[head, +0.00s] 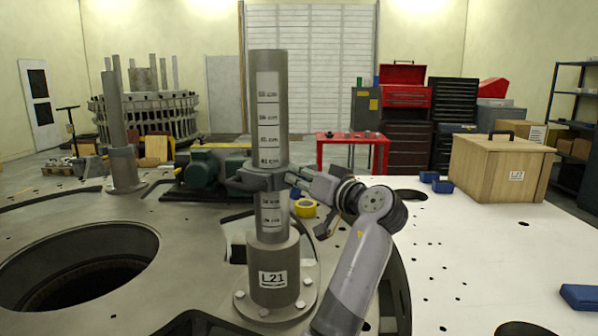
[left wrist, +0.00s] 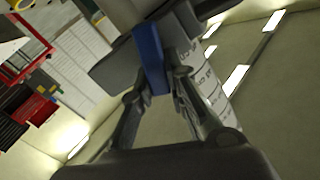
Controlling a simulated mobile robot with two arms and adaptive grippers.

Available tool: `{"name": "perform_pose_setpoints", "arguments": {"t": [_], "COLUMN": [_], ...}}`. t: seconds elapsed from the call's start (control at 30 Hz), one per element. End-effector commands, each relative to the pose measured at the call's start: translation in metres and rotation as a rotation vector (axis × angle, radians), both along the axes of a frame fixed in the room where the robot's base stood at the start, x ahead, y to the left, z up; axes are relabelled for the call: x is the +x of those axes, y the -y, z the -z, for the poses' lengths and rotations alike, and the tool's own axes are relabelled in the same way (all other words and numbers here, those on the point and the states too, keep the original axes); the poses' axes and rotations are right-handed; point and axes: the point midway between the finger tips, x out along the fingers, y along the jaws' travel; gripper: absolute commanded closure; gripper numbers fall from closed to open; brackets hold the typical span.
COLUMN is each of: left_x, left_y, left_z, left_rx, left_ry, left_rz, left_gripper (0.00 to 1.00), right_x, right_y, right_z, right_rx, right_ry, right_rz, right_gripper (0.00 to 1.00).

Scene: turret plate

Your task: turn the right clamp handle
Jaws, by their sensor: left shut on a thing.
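The right clamp (head: 258,180) is a dark grey collar around the upright grey post (head: 268,110) labelled L21, above its flanged base. My left gripper (head: 298,180) reaches the right side of this clamp. In the left wrist view my left gripper (left wrist: 158,85) is shut on the blue clamp handle (left wrist: 149,50), which lies between its two fingers. The grey clamp body and the post's scale labels show behind it. My right gripper is in neither view.
Another post (head: 118,135) with a clamp stands at the left, near a large round hole (head: 80,266) in the plate. A yellow tape roll (head: 306,209) lies behind my left arm. A wooden box (head: 500,168) and blue blocks (head: 442,186) stand on the right.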

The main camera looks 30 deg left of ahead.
Motion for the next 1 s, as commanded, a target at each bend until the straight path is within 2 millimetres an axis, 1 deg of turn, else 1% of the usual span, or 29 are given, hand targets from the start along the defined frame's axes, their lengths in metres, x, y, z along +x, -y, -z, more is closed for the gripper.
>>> {"name": "perform_pose_setpoints", "arguments": {"t": [0.03, 0.23, 0.57, 1.0], "left_x": [0.001, 0.005, 0.010, 0.013], "left_y": [0.001, 0.003, 0.005, 0.007], "left_z": [-0.003, -0.001, 0.003, 0.012], "left_rx": [0.022, 0.107, 0.246, 0.423], "left_ry": [-0.042, -0.212, -0.494, -0.851], "left_rz": [0.002, 0.002, 0.002, 0.002], "left_gripper": [1.00, 1.00, 1.00, 1.00], "right_x": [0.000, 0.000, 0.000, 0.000], "right_y": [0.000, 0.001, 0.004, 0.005], "right_z": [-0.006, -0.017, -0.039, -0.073], "right_rx": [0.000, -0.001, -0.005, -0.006], "right_ry": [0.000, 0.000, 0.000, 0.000], "right_rz": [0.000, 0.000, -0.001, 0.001], "right_gripper": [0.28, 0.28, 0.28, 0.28]}}
